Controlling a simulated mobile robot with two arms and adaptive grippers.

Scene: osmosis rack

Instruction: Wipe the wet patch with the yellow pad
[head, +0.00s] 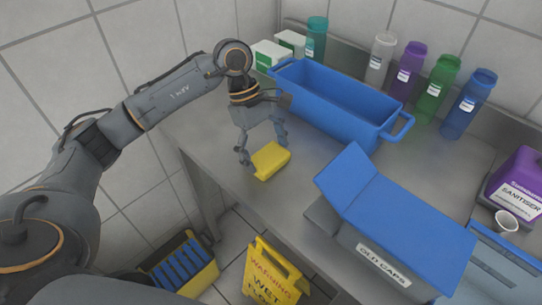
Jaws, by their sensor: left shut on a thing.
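The yellow pad (271,161) is a small flat block at the left end of the grey metal counter (215,130). My left gripper (263,152) points down from above and is shut on the yellow pad, one finger at each side. The pad is at or just above the counter top, near its front edge; I cannot tell whether it touches. I cannot make out the wet patch's outline on the counter. My right gripper is not in view.
A blue bin (335,104) stands behind the pad. A grey box with blue flaps (395,225), labelled "OLD CAPS", stands to its right. Several bottles line the back wall. A yellow wet-floor sign (272,275) stands below the counter's front edge. Bare counter lies around the pad.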

